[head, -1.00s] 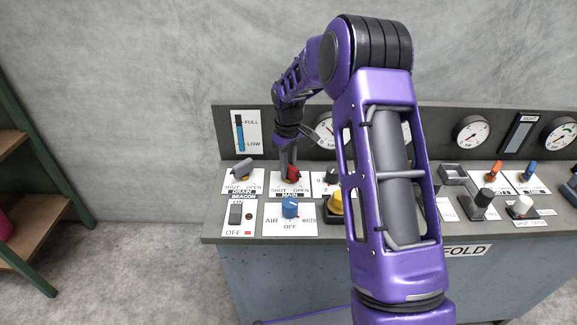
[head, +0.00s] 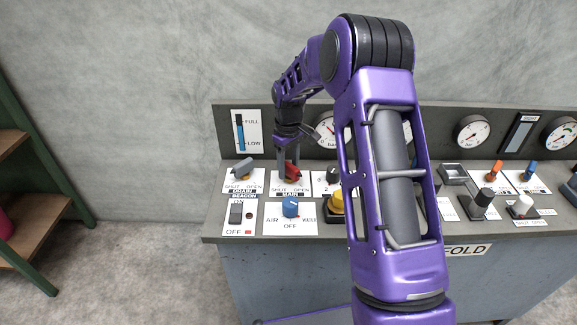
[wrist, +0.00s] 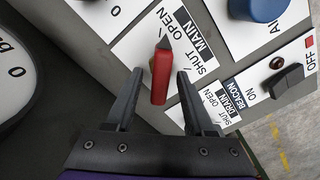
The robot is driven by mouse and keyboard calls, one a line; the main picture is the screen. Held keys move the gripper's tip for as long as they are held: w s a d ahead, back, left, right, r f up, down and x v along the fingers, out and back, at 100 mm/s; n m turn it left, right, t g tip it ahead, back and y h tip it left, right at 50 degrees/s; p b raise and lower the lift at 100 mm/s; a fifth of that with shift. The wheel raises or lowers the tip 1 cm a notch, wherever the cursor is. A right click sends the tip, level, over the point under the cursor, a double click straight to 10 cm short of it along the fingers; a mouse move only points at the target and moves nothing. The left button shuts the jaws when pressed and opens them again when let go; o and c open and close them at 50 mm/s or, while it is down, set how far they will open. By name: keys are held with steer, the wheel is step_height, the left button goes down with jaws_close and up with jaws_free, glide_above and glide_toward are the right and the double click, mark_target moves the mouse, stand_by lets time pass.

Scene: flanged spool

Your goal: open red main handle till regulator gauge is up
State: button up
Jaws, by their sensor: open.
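The red main handle (head: 292,170) stands on its white plate marked SHUT, OPEN and MAIN at the panel's left part. In the wrist view the handle (wrist: 160,76) is red with a dark pointed tip aimed at the lettering. My gripper (wrist: 160,71) is open, with one finger on each side of the handle and small gaps visible. In the head view my gripper (head: 287,177) reaches down over the handle from behind. A gauge (head: 325,130) behind is partly hidden by my arm; I cannot tell which one is the regulator gauge, or its reading.
The grey drain handle (head: 243,169) is just left of the main handle. A blue selector knob (head: 290,207) and the beacon switch (head: 236,214) are in front. A yellow knob (head: 336,202) is to the right. My arm hides the panel's middle.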

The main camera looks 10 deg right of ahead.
mark_target(288, 163)
step_height(288, 163, up, 18)
steer(key=shift+f+p, duration=0.25)
steer(key=shift+p, duration=0.1)
steer(key=shift+w, duration=0.1)
